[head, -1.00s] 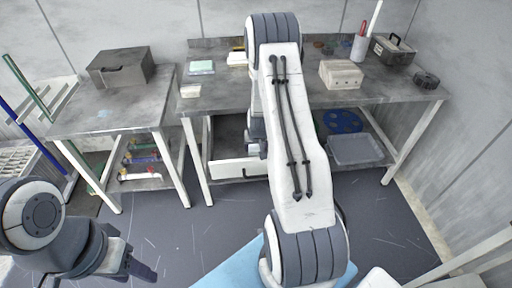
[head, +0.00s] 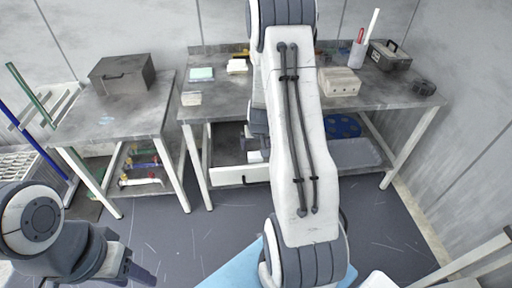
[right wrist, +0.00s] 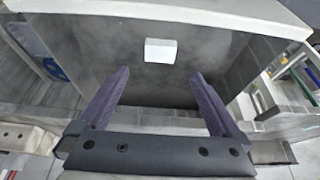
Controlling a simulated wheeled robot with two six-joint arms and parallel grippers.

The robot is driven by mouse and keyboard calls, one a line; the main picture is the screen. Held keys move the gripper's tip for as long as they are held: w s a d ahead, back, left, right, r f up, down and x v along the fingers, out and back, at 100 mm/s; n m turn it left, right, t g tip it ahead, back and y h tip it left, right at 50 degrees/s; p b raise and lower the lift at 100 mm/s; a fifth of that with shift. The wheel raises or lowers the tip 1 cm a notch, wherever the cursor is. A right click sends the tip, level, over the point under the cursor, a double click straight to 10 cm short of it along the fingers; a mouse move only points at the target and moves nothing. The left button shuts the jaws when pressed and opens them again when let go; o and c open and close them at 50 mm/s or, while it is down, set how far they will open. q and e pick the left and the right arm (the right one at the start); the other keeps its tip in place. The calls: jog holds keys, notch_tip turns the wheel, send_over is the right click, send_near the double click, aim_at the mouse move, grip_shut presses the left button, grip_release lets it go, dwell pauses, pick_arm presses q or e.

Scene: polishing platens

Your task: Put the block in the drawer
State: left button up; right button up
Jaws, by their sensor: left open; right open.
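The drawer (head: 240,175) under the right-hand bench is pulled open, its white front facing out. In the right wrist view I look down into its dark interior (right wrist: 205,60). A small white block (right wrist: 160,49) lies on the drawer floor, close to the white front panel (right wrist: 170,16). My right gripper (right wrist: 160,82) is open above the drawer, its two dark fingers apart with nothing between them. In the head view my right arm hides most of that gripper. My left gripper (head: 138,276) is open and empty at lower left, away from the benches.
A pale box (head: 339,82), a small white box (head: 191,98), a black toolbox (head: 389,55) and a cup (head: 357,53) stand on the right-hand bench. A dark case (head: 122,74) stands on the left bench. A grey bin (head: 355,153) is below. The floor before the drawer is clear.

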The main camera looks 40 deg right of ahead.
jog(key=s+a+r+n+y, duration=0.1)
jog(key=a+r+n+y, duration=0.15)
jog(key=a+r, duration=0.6)
jog(key=s+a+r+n+y, duration=0.1)
jog(key=a+r+n, duration=0.2)
jog(key=a, duration=1.1)
jog(key=s+a+r+n+g, duration=0.1)
jog(key=s+a+r+n, duration=0.1)
jog(key=s+a, duration=0.2)
jog(key=s+a+r+n+g, duration=0.1)
jog(key=s+a, duration=0.4)
jog(key=s, duration=0.6)
jog(key=s+a+r+n+g, duration=0.2)
jog(key=s+a+r+n, duration=0.2)
jog(key=s, duration=0.3)
jog(key=shift+s+a+n, duration=0.15)
jog(key=shift+s+n, duration=0.1)
jog(key=shift+n, duration=0.3)
jog(key=shift+r+p, duration=0.15)
jog(key=shift+p, duration=0.15)
notch_tip(320, 180, up, 6)
jog(key=p, duration=0.6)
